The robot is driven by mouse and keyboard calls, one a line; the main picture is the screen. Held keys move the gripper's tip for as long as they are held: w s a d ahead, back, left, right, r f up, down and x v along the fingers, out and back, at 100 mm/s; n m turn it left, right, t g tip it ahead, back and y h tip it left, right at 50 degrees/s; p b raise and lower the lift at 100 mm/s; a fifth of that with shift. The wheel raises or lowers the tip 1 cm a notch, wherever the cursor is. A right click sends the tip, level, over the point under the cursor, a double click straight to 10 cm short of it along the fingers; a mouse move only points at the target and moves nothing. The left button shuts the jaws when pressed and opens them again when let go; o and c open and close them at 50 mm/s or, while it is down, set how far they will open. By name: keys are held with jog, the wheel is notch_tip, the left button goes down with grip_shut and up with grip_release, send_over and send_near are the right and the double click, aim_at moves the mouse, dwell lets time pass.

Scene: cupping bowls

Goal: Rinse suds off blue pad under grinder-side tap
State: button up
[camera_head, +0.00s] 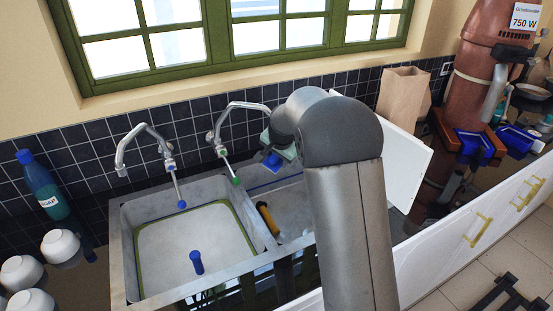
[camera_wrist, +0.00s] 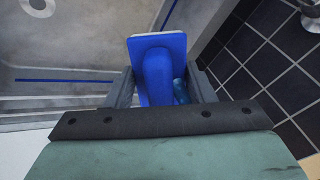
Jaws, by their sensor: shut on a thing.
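My gripper (camera_wrist: 160,88) is shut on the blue pad (camera_wrist: 158,55), which has a blue handle block and a pale edge. In the head view the pad (camera_head: 272,160) shows as a small blue patch below my gripper, over the back of the right basin (camera_head: 290,205). The grinder-side tap (camera_head: 240,106) is the right one, with a green-tipped lever (camera_head: 235,180). The pad is to the right of this tap, and I cannot tell whether it is under the spout. No running water is visible. I cannot make out suds on the pad.
The left tap (camera_head: 147,128) has a blue-tipped lever. A yellow-and-black object (camera_head: 267,217) lies in the right basin. A soap bottle (camera_head: 42,185) and white bowls (camera_head: 60,245) stand left; the brown grinder (camera_head: 480,85) stands right.

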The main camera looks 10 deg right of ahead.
dwell(0.3)
jog(key=shift+d, duration=0.55)
jog(key=shift+s, duration=0.15)
jog(key=s+b, duration=0.4)
jog(key=s, duration=0.3)
jog(key=shift+s, duration=0.35)
dwell(1.2)
jog(key=s+r+p, duration=0.1)
jog(key=s+r, duration=0.3)
jog(key=s, duration=0.1)
dwell(0.3)
